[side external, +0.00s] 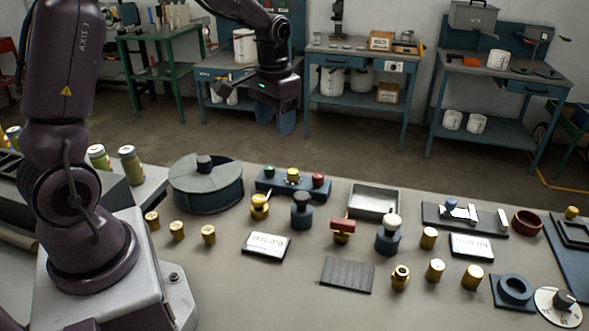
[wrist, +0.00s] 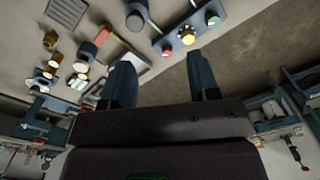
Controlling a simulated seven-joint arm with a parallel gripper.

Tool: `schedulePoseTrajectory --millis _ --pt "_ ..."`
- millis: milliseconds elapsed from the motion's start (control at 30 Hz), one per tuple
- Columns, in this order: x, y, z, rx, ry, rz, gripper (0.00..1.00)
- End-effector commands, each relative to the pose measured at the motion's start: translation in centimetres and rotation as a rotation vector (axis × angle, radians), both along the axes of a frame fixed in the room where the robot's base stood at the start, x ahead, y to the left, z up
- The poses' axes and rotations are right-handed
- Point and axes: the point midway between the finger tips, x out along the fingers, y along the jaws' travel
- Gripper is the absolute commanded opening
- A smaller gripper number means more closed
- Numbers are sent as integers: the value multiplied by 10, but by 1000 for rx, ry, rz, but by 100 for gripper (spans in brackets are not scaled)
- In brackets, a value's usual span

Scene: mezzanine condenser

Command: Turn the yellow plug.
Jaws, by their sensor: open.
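A yellow plug-like fitting (side external: 259,207) with a thin lever stands on the grey table, left of a dark blue fitting with a grey cap (side external: 301,211). I take it to be the yellow plug; its body does not show clearly in the wrist view. My gripper (side external: 276,118) is open and empty, high above the far side of the table and well clear of the fitting. Its two blue fingers stand apart in the wrist view (wrist: 163,82). A blue block behind the fitting carries a yellow button (side external: 293,175) between a green and a red one.
A round grey drum (side external: 205,187) stands to the left. A red-handled valve (side external: 342,229), a white-capped blue fitting (side external: 388,236) and several brass cylinders stand to the right and in front. A white label plate (side external: 266,246) lies nearby. Workbenches line the wall.

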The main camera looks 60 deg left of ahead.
Motion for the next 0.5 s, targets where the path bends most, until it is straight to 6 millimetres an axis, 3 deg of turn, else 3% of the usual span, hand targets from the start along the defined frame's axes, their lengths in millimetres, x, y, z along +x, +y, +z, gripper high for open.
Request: schedulePoseTrajectory --millis 100,300,500 --pt "28 31 -40 -32 45 28 55" --pt "66 69 -84 -55 49 44 55" --pt "91 81 -73 -24 -4 22 55"
